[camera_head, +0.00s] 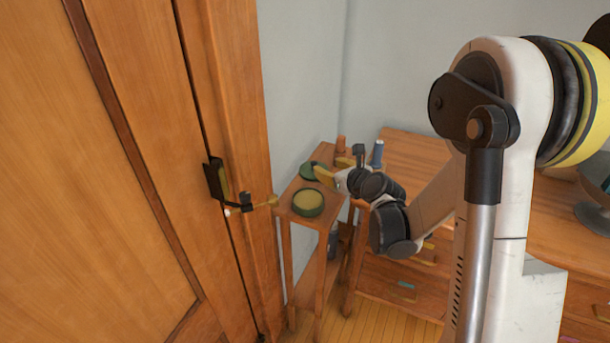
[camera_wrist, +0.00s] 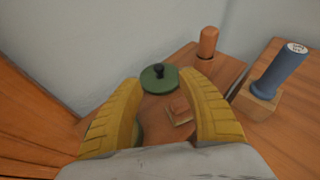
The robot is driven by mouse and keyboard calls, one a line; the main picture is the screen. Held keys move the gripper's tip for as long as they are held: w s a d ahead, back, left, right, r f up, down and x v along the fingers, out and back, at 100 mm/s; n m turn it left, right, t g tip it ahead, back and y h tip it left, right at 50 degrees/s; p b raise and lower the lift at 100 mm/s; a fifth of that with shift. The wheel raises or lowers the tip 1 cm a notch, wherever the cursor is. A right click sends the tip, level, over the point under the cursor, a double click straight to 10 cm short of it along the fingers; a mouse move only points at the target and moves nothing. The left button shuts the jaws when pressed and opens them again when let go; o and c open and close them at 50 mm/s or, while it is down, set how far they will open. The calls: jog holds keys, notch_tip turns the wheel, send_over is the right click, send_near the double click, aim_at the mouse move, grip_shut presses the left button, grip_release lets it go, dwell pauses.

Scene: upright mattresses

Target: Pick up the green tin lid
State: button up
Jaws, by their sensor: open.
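The green tin lid (camera_wrist: 159,80) with a dark knob lies flat on the small wooden stand (camera_head: 281,197). In the head view the lid (camera_head: 308,171) is partly hidden by my gripper (camera_head: 330,170). In the wrist view my gripper (camera_wrist: 163,110) has its yellow fingers apart, with the lid beyond their tips and framed in the gap. Nothing is between the fingers. A round green tin (camera_head: 308,203), open and yellowish inside, stands on the near end of the same stand. Only a sliver of it shows behind the left finger in the wrist view.
A brown cylinder (camera_wrist: 207,42) stands behind the lid, right of it. A blue bottle-like object (camera_wrist: 279,70) stands further right. The wooden door (camera_head: 120,150) is close on the left, and the wall is behind.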

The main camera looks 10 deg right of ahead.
aim_at(315, 163)
jog(key=shift+f+m, duration=0.4)
jog(key=shift+w+f, duration=0.2)
jog(key=b+x, duration=0.1)
jog(key=x, duration=0.4)
jog(key=shift+w+a+b, duration=0.1)
jog(key=shift+b, duration=0.25)
jog(key=b+x, duration=0.2)
jog(key=x, duration=0.3)
jog(key=shift+w+a+f, duration=0.1)
jog(key=shift+w, duration=0.05)
jog(key=shift+c, duration=0.4)
grip_shut()
